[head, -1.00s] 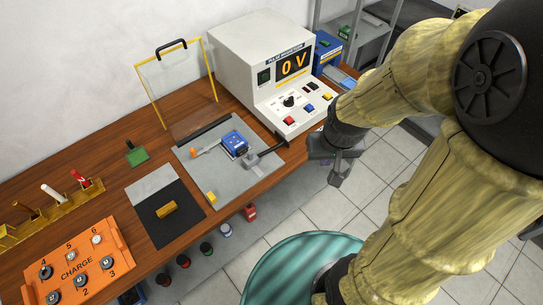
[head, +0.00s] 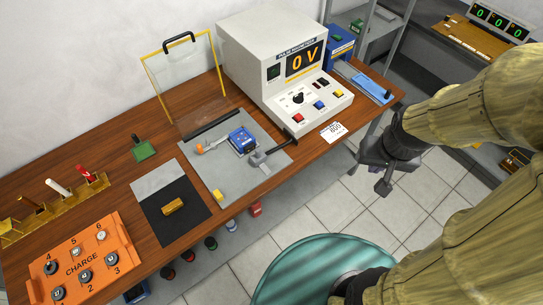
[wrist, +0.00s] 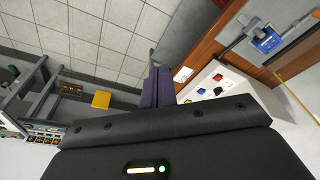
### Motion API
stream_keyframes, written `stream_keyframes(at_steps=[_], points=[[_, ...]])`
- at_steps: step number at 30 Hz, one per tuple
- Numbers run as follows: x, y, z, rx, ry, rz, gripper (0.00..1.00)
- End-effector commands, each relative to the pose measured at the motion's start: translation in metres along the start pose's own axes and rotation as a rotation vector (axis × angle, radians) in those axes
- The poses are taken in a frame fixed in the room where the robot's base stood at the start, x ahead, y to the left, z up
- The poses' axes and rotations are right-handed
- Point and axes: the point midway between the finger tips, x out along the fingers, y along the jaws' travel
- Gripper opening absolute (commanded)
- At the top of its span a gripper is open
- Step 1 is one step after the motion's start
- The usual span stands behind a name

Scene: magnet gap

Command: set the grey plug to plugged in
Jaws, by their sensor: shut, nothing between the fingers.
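I cannot pick out a grey plug for certain in either view. A grey block (head: 259,158) with a bar and a black end sits on the grey plate (head: 222,183), close to a blue box (head: 242,140); I cannot tell whether it is a plug. My gripper (head: 383,188) is in the air over the tiled floor, right of the bench and apart from everything on it. Its dark fingers (wrist: 158,87) are together and empty in the wrist view.
The pulse magnetizer (head: 290,65) reads 0 V at the bench's back. A clear yellow-framed guard (head: 187,85) stands beside it. An orange CHARGE board (head: 85,262) lies front left. Shelving stands at right.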

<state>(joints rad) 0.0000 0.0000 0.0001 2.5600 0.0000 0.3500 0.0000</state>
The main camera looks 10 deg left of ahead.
Motion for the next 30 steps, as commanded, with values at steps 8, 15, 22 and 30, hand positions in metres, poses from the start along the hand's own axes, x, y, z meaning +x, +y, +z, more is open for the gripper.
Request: stream_keyframes(at_steps=[8,15,22,30], points=[[0.027,-0.005,0.013,0.079,-0.074,-0.025,0.0],[0.105,-0.034,0.056,0.39,-0.356,-0.149,0.0],[0.166,-0.083,0.076,0.732,-0.659,-0.345,0.0],[0.224,-0.136,0.053,1.112,-0.968,-0.654,0.0]])
